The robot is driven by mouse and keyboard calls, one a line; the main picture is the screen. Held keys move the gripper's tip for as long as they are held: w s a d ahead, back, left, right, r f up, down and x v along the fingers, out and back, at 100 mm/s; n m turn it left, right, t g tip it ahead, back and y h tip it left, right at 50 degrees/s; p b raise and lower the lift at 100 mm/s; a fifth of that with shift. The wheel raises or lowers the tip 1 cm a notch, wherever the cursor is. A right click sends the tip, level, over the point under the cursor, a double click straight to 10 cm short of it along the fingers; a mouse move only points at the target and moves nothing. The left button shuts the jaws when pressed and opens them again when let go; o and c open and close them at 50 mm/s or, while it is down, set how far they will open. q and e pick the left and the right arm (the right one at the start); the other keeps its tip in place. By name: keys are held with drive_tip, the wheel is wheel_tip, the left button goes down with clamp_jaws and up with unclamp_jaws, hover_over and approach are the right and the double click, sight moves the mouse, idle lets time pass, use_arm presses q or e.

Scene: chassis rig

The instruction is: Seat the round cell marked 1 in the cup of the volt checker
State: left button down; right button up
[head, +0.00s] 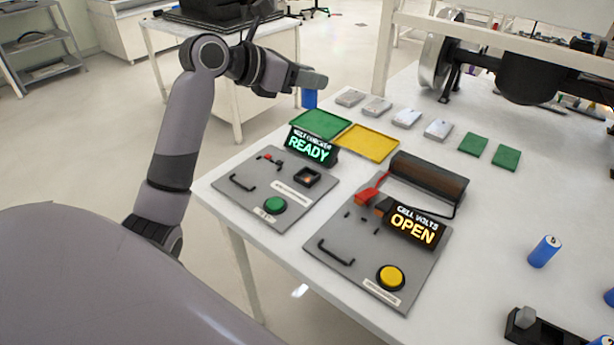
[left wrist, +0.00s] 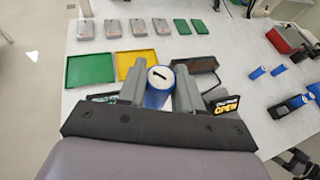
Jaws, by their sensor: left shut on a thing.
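My left gripper (head: 312,82) is shut on a blue round cell (head: 309,99) and holds it upright above the far left end of the table. In the left wrist view, the cell (left wrist: 157,97) stands between the two grey fingers, and a dark mark like a 1 shows on its pale top. The volt checker (head: 250,181) is a grey panel with a lit green READY sign, a green button and a small dark square cup (head: 308,177). The cup looks empty, and the gripper is beyond it and apart from it.
A green tray (head: 321,123) and a yellow tray (head: 368,142) lie behind the checker. A second panel (head: 376,245) with an OPEN sign stands right of it. Another blue cell (head: 545,251) stands at right. Grey and green flat pieces line the back.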

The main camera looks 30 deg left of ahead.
use_arm(q)
drive_tip(key=shift+a+f, duration=0.15)
drive_tip(key=shift+a, duration=0.1)
wheel_tip(320, 180, down, 19)
drive_tip(key=b, duration=0.2)
drive_tip(key=shift+w+f+b, duration=0.1)
drive_tip(key=shift+f+b, duration=0.05)
drive_tip(key=shift+b, duration=0.25)
drive_tip(key=c, duration=0.7)
unclamp_jaws()
drive_tip(key=shift+f, duration=0.1)
drive_tip(key=shift+c, duration=0.2)
drive_tip(key=v, duration=1.2)
drive_tip(key=shift+p, duration=0.4)
